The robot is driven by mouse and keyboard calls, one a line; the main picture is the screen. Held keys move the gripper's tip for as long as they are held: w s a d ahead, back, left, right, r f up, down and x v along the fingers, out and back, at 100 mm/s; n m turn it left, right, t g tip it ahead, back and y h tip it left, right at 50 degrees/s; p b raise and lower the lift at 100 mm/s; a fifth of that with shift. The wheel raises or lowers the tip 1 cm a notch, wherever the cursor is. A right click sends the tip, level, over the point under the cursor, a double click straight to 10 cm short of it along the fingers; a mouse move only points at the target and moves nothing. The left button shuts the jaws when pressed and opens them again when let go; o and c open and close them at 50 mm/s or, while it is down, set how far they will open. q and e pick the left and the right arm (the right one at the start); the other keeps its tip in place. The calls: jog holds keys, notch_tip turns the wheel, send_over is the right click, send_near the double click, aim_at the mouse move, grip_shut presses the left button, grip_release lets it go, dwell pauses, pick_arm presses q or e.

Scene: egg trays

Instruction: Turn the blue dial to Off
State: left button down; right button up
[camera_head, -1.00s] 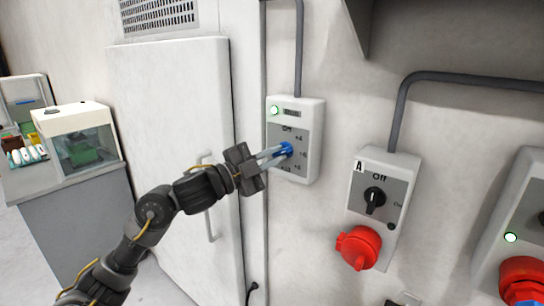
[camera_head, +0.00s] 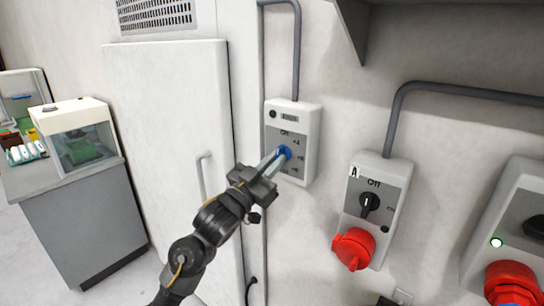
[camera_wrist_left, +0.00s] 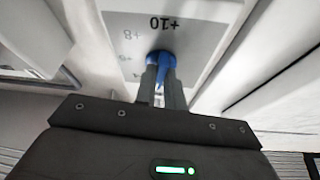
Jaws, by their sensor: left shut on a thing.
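The blue dial (camera_head: 284,152) sits on the grey face of a white wall control box (camera_head: 307,122). The face carries an Off mark at the top and numbers down the right side. The lamp at the box's upper left is dark. My left gripper (camera_head: 279,157) is shut on the blue dial, its fingers covering part of it. In the left wrist view the blue dial (camera_wrist_left: 161,60) is between the two fingertips, below an upside-down +10 mark. My right gripper is not in view.
A switch box marked A (camera_head: 384,170) with a black knob and a red socket (camera_head: 353,248) is to the right. Another box (camera_head: 500,225) with a lit lamp is at the right edge. A white cabinet door (camera_head: 165,130) stands left. A counter (camera_head: 85,215) holds egg trays.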

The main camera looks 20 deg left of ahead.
pick_arm(q)
jog(key=shift+r+n+t+y+p, duration=0.15)
jog(key=shift+n+t+y+p, duration=0.25)
jog(key=shift+n, duration=0.8)
jog(key=shift+n+y, duration=0.3)
jog(key=c, duration=1.5)
grip_release()
jog(key=b+v, duration=0.3)
jog(key=v, duration=0.8)
